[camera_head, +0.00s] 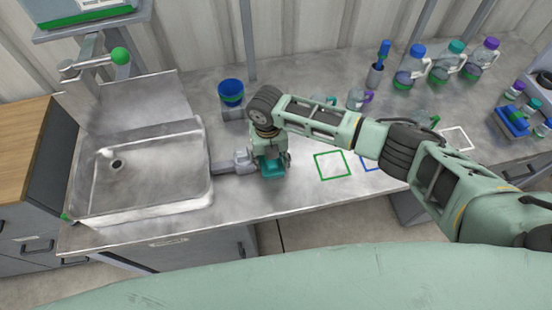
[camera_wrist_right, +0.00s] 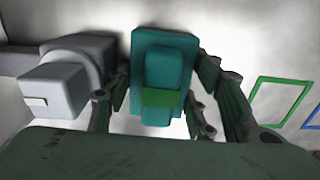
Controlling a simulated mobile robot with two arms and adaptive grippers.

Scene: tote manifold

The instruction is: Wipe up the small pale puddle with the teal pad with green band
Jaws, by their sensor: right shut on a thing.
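The teal pad with green band (camera_wrist_right: 163,60) is between the fingers of my right gripper (camera_wrist_right: 160,112) in the right wrist view. The gripper is shut on the pad's raised grip, where the green band shows. In the head view the pad (camera_head: 271,168) shows partly below my right gripper (camera_head: 270,158), low over or on the counter, right of the sink. I cannot tell whether the pad touches the counter. I cannot make out the pale puddle; it may be hidden by the gripper or pad. My left gripper is not in view.
A grey fixture (camera_head: 240,161) stands close left of the gripper, beside the sink (camera_head: 145,170). A green square outline (camera_head: 332,165) lies to the right. Several bottles (camera_head: 446,62) stand at the back right. The front counter strip is clear.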

